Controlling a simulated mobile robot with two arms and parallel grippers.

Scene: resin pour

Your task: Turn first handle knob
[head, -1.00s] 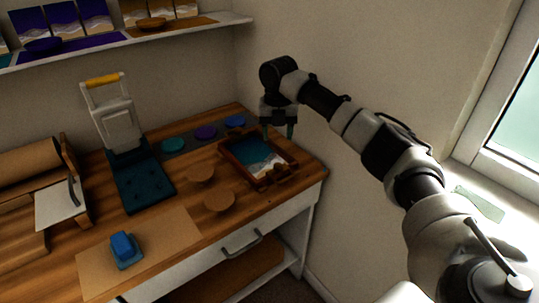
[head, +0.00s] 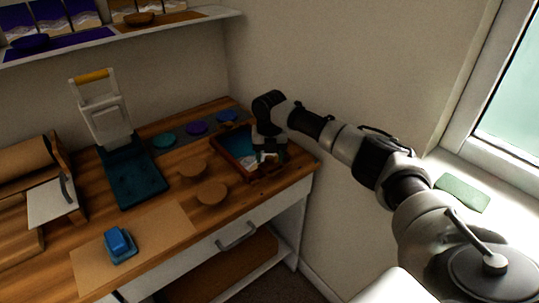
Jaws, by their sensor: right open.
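A wooden-framed tray (head: 229,159) with a blue and white picture in it lies on the workbench near its right end. Small brown knob-like pieces sit at the tray's front edge; they are too small and dark to make out singly. My right gripper (head: 268,157) points down over the right part of the tray, with its fingers apart and nothing seen between them. It hides part of the picture and the tray's right side. I cannot tell whether it touches the tray or a knob. My left gripper is not in view.
Wooden discs (head: 211,193) lie left of the tray, and coloured discs (head: 197,128) lie behind. A press with a yellow handle (head: 91,77) stands further left. A blue block (head: 118,243) sits on a brown sheet (head: 170,233). A wall rises close behind the right arm.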

